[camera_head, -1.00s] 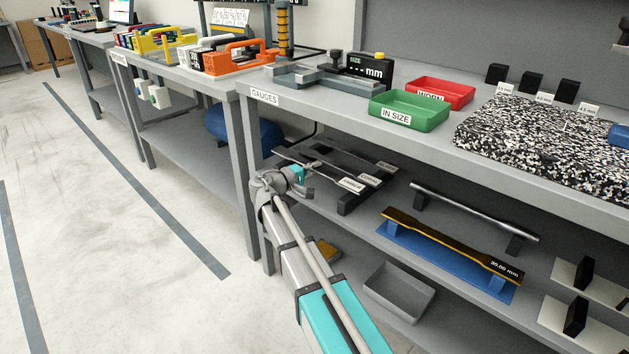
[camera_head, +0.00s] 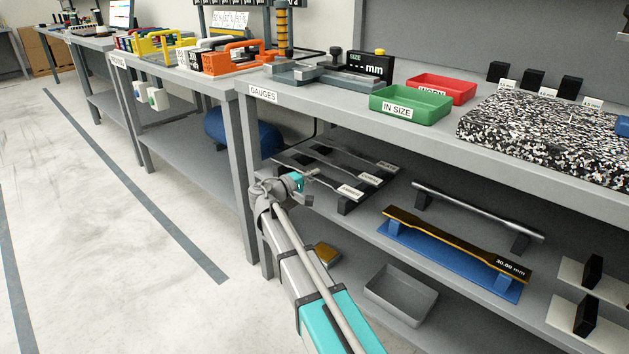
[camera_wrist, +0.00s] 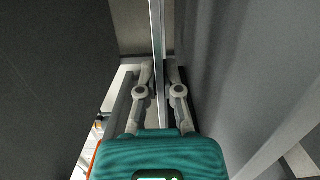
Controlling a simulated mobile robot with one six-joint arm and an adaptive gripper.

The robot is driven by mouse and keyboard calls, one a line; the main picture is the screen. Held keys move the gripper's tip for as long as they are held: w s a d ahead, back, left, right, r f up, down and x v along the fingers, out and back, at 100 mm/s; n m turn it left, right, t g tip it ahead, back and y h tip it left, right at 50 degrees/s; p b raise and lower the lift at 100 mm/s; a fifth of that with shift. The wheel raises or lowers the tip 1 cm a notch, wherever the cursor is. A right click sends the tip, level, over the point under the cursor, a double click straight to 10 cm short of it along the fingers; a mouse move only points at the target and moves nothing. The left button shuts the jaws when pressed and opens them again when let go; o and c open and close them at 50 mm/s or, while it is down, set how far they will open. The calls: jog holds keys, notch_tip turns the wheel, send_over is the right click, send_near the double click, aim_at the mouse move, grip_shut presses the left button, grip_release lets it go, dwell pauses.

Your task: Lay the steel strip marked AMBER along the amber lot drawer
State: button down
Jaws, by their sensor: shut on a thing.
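In the wrist view my gripper (camera_wrist: 160,77) is shut on a long, thin steel strip (camera_wrist: 157,25), which runs up the picture between the two fingers. In the head view my gripper (camera_head: 309,181) is at the front left of a dark rack on the upper shelf under the gauge bench. Steel strips (camera_head: 350,153) lie across this rack, with white name tags (camera_head: 350,191) at their right ends. The tags are too small to read surely, so I cannot tell which name the held strip bears. I cannot pick out an amber lot drawer surely in either view.
An amber-coloured bar (camera_head: 430,234) marked 30.00 mm lies on a blue base to the right, with a grey bar (camera_head: 475,210) behind it. A grey bin (camera_head: 400,296) and a small amber object (camera_head: 326,254) are lower down. The bench edge (camera_head: 440,150) overhangs the shelf. Floor at left is clear.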

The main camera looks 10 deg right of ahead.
jog(key=shift+f, duration=0.2)
dwell(0.3)
jog(key=c, duration=0.8)
grip_release()
jog(key=v, duration=1.4)
jog(key=shift+s, duration=0.2)
jog(key=shift+d+f, duration=0.1)
jog(key=shift+d, duration=0.2)
